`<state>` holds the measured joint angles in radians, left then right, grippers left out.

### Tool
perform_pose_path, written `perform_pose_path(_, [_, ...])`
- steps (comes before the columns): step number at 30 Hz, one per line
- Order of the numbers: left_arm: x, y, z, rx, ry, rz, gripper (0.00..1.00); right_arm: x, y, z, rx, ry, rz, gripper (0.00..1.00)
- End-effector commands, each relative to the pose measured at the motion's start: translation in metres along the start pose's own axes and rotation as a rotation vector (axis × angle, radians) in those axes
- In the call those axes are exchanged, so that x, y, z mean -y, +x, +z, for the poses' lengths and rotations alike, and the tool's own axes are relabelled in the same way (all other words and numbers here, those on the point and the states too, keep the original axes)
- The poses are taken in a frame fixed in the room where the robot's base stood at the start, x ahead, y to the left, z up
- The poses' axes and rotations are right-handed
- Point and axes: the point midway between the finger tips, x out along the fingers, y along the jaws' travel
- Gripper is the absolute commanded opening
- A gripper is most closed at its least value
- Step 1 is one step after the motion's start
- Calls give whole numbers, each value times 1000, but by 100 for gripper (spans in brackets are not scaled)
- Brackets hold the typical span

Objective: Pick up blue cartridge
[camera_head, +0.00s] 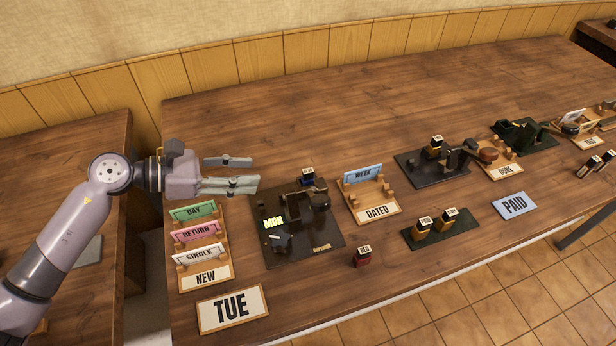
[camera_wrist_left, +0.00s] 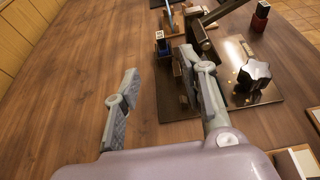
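The blue cartridge (camera_head: 308,178) is a small dark blue block with a white label on top. It stands upright at the back edge of a black press (camera_head: 270,237) in the head view, and shows near the top middle of the left wrist view (camera_wrist_left: 161,46). My left gripper (camera_head: 253,171) is open and empty, with its fingers pointing right toward the cartridge. A clear gap remains between the fingertips and the cartridge. In the left wrist view the cartridge lies beyond the spread fingers (camera_wrist_left: 160,65). My right gripper is not in view.
A rack (camera_head: 205,274) of green, pink and white cards stands below my left gripper. A red cartridge (camera_head: 362,257) stands in front of the press. The DATED rack (camera_head: 378,212) with a blue card is right of the press. Table behind the press is bare.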

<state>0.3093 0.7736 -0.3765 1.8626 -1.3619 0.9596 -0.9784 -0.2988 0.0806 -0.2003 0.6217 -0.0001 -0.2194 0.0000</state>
Motion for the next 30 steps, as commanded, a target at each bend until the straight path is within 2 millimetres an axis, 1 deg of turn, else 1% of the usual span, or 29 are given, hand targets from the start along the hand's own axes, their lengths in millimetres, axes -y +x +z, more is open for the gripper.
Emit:
perform_pose_path(1, [0, 11, 4, 4, -2, -2, 38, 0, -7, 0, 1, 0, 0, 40])
perform_pose_path(3, [0, 26, 5, 5, -2, -1, 38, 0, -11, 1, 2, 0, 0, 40])
perform_pose_path(6, [0, 46, 4, 3, -2, -1, 38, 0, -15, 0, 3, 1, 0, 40])
perform_pose_path(9, [0, 60, 3, 3, -1, 0, 38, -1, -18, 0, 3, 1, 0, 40])
perform_pose_path(14, [0, 71, 1, 1, 0, 1, 38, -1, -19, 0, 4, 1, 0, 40])
perform_pose_path(17, [0, 79, 3, 2, -2, 0, 38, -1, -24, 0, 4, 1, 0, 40])
perform_pose_path(21, [3, 101, 6, 3, -4, -1, 38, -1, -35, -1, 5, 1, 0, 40])
perform_pose_path(24, [2, 114, 4, 3, -3, 0, 38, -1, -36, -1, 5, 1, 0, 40])
perform_pose_path(27, [2, 121, 2, 0, -1, 1, 38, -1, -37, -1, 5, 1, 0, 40])
perform_pose_path(30, [2, 123, 2, 0, 0, 1, 38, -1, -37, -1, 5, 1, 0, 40])
